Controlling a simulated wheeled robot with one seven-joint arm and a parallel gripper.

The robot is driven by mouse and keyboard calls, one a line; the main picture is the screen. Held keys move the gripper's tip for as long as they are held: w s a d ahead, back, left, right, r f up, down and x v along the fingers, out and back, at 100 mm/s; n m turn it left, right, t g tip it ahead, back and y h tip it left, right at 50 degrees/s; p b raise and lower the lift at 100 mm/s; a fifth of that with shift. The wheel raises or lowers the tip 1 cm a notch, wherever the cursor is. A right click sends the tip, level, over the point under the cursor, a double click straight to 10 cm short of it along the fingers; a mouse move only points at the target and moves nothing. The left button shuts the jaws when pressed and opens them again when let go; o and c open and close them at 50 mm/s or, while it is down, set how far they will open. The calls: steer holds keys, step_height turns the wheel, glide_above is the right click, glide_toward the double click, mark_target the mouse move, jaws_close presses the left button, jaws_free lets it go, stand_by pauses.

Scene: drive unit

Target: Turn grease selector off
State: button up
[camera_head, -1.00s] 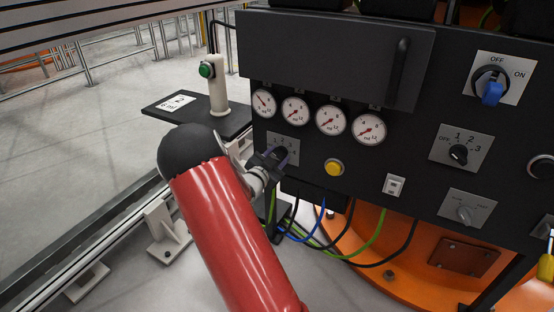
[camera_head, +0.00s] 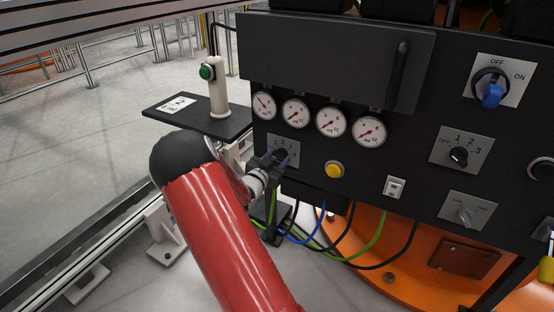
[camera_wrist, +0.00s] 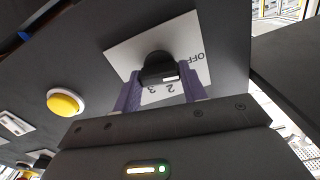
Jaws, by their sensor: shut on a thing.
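The selector is a black knob (camera_wrist: 158,68) on a light plate (camera_wrist: 122,50) marked OFF, 2 and 3, upside down in the wrist view. The knob's white mark faces the lower right there, roughly between OFF and 2; a 1 cannot be made out. In the head view the plate (camera_head: 291,143) sits below the gauges, and my gripper covers most of the knob. My gripper (camera_head: 278,158) is at the panel, its two purple fingers closed on both sides of the knob. It also shows in the wrist view (camera_wrist: 158,88).
A yellow button (camera_head: 334,170) sits right of my gripper. A second OFF-1-2-3 selector (camera_head: 459,155) and a blue OFF/ON switch (camera_head: 491,92) are further right. Cables (camera_head: 310,235) hang below. A post with a green button (camera_head: 208,72) stands left of the panel.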

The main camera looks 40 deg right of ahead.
steer(key=o, duration=1)
steer(key=v, duration=0.7)
steer(key=shift+s+a, duration=0.15)
steer(key=shift+a, duration=0.2)
